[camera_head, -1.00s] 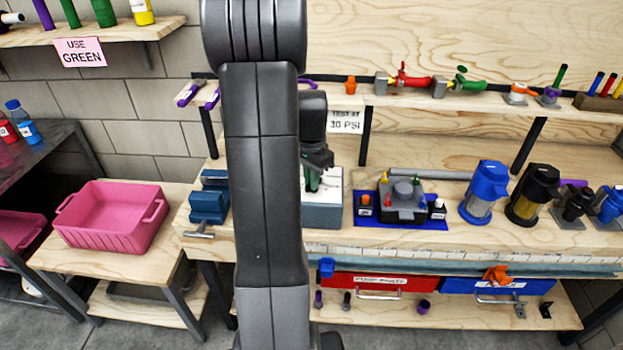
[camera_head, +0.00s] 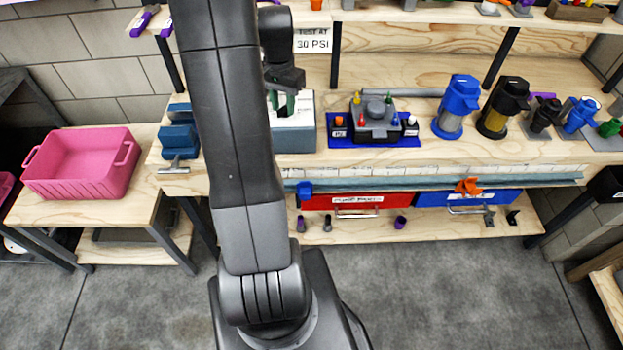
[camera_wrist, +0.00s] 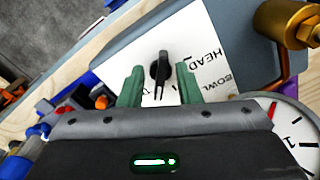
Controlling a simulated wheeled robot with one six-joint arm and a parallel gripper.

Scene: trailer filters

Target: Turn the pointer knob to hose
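The pointer knob (camera_wrist: 161,68) is small and black, on a white panel (camera_wrist: 205,45) lettered HEAD and BOWL in the wrist view. No hose label is readable, and part of the panel is hidden behind the knob and my fingers. My gripper (camera_wrist: 160,72) is open, with one green finger on each side of the knob. A gap shows beside the knob, so I see no firm grip. In the head view my gripper (camera_head: 287,100) is low over the grey-green box (camera_head: 295,139) with the white top; the knob is hidden there.
In the wrist view a brass fitting (camera_wrist: 284,20) and a round gauge (camera_wrist: 295,128) are close by on the right. In the head view a blue vise (camera_head: 180,140) stands left of the box. A blue mat (camera_head: 340,139) with a grey fixture (camera_head: 376,122) lies on its right.

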